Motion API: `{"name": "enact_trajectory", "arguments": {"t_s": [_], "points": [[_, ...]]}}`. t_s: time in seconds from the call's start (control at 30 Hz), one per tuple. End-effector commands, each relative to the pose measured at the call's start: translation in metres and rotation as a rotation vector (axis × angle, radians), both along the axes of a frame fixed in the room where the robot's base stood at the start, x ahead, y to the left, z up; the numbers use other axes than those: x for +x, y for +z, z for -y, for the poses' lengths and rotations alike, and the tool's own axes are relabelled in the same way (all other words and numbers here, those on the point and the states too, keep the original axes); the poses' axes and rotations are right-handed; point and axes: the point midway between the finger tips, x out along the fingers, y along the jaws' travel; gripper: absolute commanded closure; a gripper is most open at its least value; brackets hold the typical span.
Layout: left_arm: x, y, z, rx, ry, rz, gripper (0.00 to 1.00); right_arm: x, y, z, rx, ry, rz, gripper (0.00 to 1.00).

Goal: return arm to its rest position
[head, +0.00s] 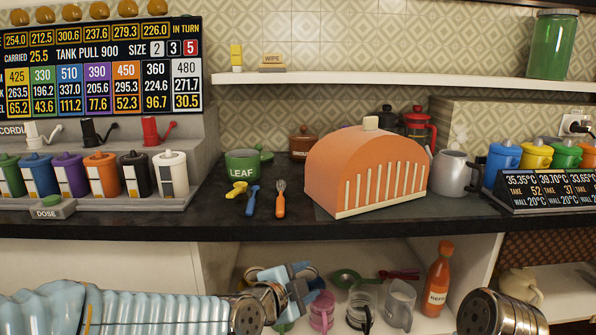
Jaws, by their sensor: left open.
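My left arm comes in along the bottom left in a pale blue ribbed sleeve. Its gripper (301,285) is open, with blue-grey fingers, and shows below the counter edge, in front of the lower shelf. I see nothing held between the fingers. A dark round metal end, likely part of my right arm, shows at the bottom right; no right gripper fingers show.
An orange dome (367,165) stands on the dark counter (235,222) above. A green LEAF pot (243,165) and several utensils lie left of it. The lower shelf holds a pink mug (321,312), glass jugs and an orange bottle (438,278) near the gripper.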

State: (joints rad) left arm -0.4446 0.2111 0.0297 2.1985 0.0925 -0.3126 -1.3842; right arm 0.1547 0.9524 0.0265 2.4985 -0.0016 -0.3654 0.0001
Motion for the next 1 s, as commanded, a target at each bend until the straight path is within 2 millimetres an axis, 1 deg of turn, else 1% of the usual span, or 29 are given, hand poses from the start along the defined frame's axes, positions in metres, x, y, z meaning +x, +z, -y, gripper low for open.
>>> {"name": "enact_trajectory", "arguments": {"t_s": [0.03,0.07,0.1,0.17,0.2,0.23,0.27,0.3,0.37,0.4,0.47,0.5,0.6,0.67,0.7,1.0], "points": [[0.004,-0.041,-0.009,-0.027,0.045,-0.110,0.48,0.000,0.000,0.000,0.000,0.000,0.000,0.57],[0.004,-0.066,-0.016,-0.051,0.078,-0.183,0.48,0.000,0.000,0.000,0.000,0.000,0.000,0.57],[0.002,-0.100,-0.025,-0.086,0.128,-0.283,0.48,0.000,0.000,0.000,0.000,0.000,0.000,0.57],[-0.005,-0.151,-0.039,-0.144,0.214,-0.438,0.48,0.000,0.000,0.000,0.000,0.000,0.000,0.57],[-0.013,-0.185,-0.050,-0.185,0.277,-0.543,0.48,0.000,0.000,0.000,0.000,0.000,0.000,0.57],[-0.021,-0.209,-0.057,-0.217,0.330,-0.620,0.48,0.000,0.000,0.000,0.000,0.000,0.000,0.57],[-0.030,-0.233,-0.065,-0.248,0.384,-0.698,0.48,0.000,0.000,0.000,0.000,0.000,0.000,0.57],[-0.044,-0.263,-0.075,-0.292,0.460,-0.800,0.48,0.000,0.000,0.000,0.000,0.000,0.000,0.57],[-0.071,-0.306,-0.089,-0.357,0.583,-0.951,0.48,0.000,0.000,0.000,0.000,0.000,0.000,0.57],[-0.090,-0.331,-0.096,-0.399,0.667,-1.047,0.48,0.000,0.000,0.000,0.000,0.000,0.000,0.57],[-0.120,-0.363,-0.106,-0.458,0.793,-1.178,0.48,0.000,0.000,0.000,0.000,0.000,0.000,0.57],[-0.140,-0.380,-0.111,-0.495,0.873,-1.256,0.48,0.000,0.000,0.000,0.000,0.000,0.000,0.57],[-0.182,-0.410,-0.118,-0.565,1.042,-1.406,0.48,0.000,0.000,0.000,0.000,0.000,0.000,0.57],[-0.200,-0.420,-0.120,-0.594,1.117,-1.468,0.48,0.000,0.000,0.000,0.000,0.000,0.000,0.57],[-0.205,-0.422,-0.120,-0.602,1.137,-1.483,0.48,0.000,0.000,0.000,0.000,0.000,0.000,0.57],[-0.205,-0.422,-0.120,-0.602,1.137,-1.483,0.48,0.000,0.000,0.000,0.000,0.000,0.000,0.57]]}}
